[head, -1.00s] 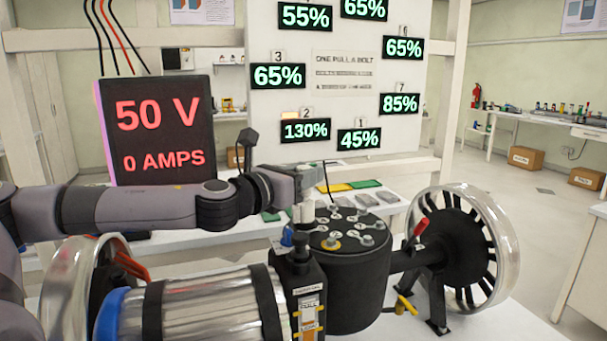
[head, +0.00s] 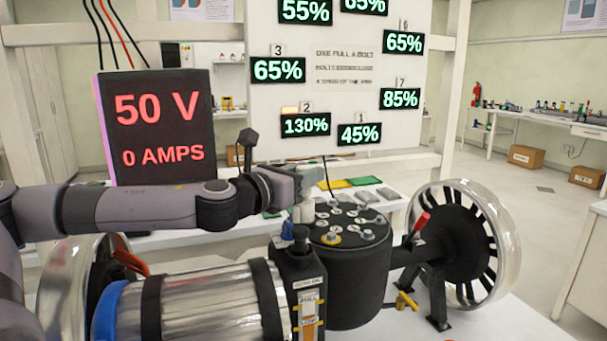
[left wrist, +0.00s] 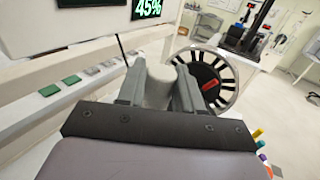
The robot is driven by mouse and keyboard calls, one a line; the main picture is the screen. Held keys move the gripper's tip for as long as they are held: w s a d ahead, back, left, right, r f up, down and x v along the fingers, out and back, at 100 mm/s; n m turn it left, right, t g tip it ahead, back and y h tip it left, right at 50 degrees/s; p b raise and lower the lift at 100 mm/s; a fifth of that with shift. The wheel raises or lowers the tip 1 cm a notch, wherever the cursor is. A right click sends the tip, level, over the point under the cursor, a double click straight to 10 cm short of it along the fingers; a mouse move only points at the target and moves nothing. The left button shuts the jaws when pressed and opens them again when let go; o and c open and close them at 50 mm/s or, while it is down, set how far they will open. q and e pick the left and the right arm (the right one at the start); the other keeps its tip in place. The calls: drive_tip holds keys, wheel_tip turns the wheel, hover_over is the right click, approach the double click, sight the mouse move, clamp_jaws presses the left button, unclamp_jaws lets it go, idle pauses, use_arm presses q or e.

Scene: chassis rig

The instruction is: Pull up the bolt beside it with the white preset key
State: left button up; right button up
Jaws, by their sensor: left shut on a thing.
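My left gripper (head: 303,190) is at the left rim of the black drum (head: 350,285). It is shut on a pale upright cylinder, which I take to be the white preset key (head: 307,211). This cylinder also shows between the fingers in the left wrist view (left wrist: 160,82). Its lower end is partly hidden, so I cannot tell whether it touches the drum. Several bolts with pale tags stand on the drum's top; one bolt (head: 333,239) at the front has a yellow base. My right gripper is not in view.
A black box (head: 299,268) with a pull label stands close in front of the drum. A metal cylinder (head: 210,305) lies to its left. A large spoked wheel (head: 458,245) and a red-handled lever (head: 421,222) are at right. A percentage board (head: 340,70) stands behind.

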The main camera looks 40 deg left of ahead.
use_arm(q)
drive_tip(key=shift+f, duration=0.15)
drive_tip(key=shift+d+f, duration=0.1)
drive_tip(key=shift+f, duration=0.2)
idle(0.6)
wheel_tip(320, 180, up, 6)
drive_tip(key=p, duration=0.5)
drive_tip(key=shift+f, duration=0.2)
drive_tip(key=shift+r+p, duration=0.4)
drive_tip(key=shift+r, duration=0.55)
